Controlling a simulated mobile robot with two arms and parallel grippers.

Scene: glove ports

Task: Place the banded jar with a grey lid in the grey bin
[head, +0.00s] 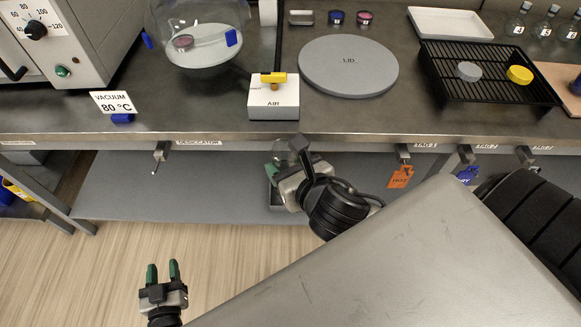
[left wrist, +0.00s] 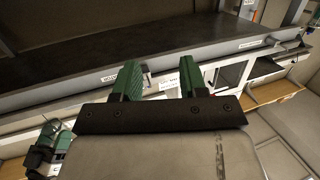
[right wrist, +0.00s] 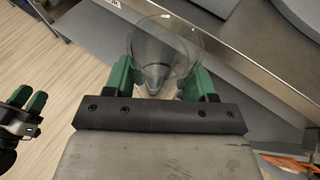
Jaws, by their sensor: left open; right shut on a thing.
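My right gripper (head: 287,164) is shut on a clear glass vessel (right wrist: 165,45), in front of the bench's edge above the lower shelf. The vessel is see-through, and I cannot make out a band or grey lid on it. Small banded jars, one blue (head: 336,17) and one pink (head: 365,17), stand at the back of the bench; another pink-banded jar (head: 183,42) is inside the glass desiccator. My left gripper (head: 162,274) is open and empty over the floor.
A grey round lid plate (head: 348,66) and a white AIR block (head: 273,97) with a yellow handle lie on the bench. A black rack (head: 485,78) holds a grey and a yellow disc. Valves and an orange tag (head: 400,177) hang at the front edge. The lower shelf's left is clear.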

